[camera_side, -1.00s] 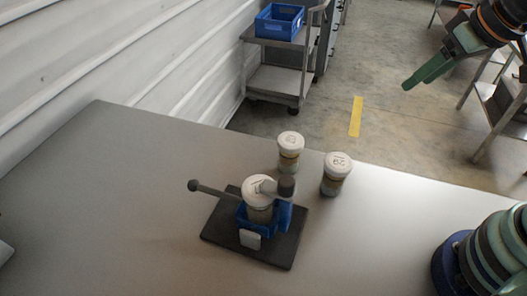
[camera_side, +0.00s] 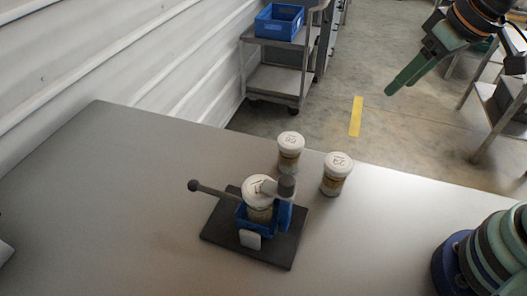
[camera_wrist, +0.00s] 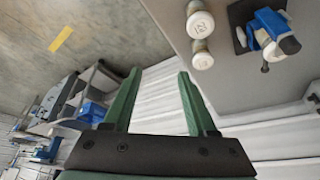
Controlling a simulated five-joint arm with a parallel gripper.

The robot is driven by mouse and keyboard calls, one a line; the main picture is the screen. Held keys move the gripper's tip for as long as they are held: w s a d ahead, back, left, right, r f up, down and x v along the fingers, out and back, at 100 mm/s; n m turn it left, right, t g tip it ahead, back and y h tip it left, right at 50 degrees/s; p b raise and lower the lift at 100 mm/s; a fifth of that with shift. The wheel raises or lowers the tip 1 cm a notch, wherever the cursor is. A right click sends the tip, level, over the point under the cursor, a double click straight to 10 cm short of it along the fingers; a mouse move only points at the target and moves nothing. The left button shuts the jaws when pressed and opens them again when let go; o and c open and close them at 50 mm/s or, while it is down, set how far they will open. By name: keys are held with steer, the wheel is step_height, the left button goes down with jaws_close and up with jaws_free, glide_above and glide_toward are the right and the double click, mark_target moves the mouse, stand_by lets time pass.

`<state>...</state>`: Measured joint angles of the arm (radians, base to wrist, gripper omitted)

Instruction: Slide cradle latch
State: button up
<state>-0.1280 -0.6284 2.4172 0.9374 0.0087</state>
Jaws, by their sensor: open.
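A blue cradle (camera_side: 284,217) stands on a dark base plate (camera_side: 284,250) on the table and shows at the upper right of the wrist view (camera_wrist: 267,20). A white-lidded jar (camera_side: 256,190) sits upright in it. A thin rod with a ball knob (camera_side: 194,186) sticks out left. A pale tab (camera_side: 250,239) is on the cradle's front. I cannot tell which part is the latch. My gripper (camera_side: 398,87) is open and empty, high and well right of the cradle; its green fingers are apart in the wrist view (camera_wrist: 159,72).
Two white-lidded jars stand behind the cradle, one at the back (camera_side: 290,150) and one to the right (camera_side: 336,172).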

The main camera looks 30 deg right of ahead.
steer(key=a+f+n+g, duration=0.2)
steer(key=a+n+g, duration=0.15)
steer(key=a, duration=0.85)
steer(key=n+g, duration=0.1)
steer(key=n, duration=0.3)
glide_above(287, 180)
steer(key=f, duration=0.2)
steer(key=shift+s+d+f+h, duration=0.15)
steer(key=shift+s+f+h, duration=0.15)
steer(key=shift+f, duration=0.1)
steer(key=shift+w+a+f, duration=0.2)
steer(key=shift+w, duration=0.1)
steer(key=shift+f, duration=2.3)
steer(key=c, duration=0.9)
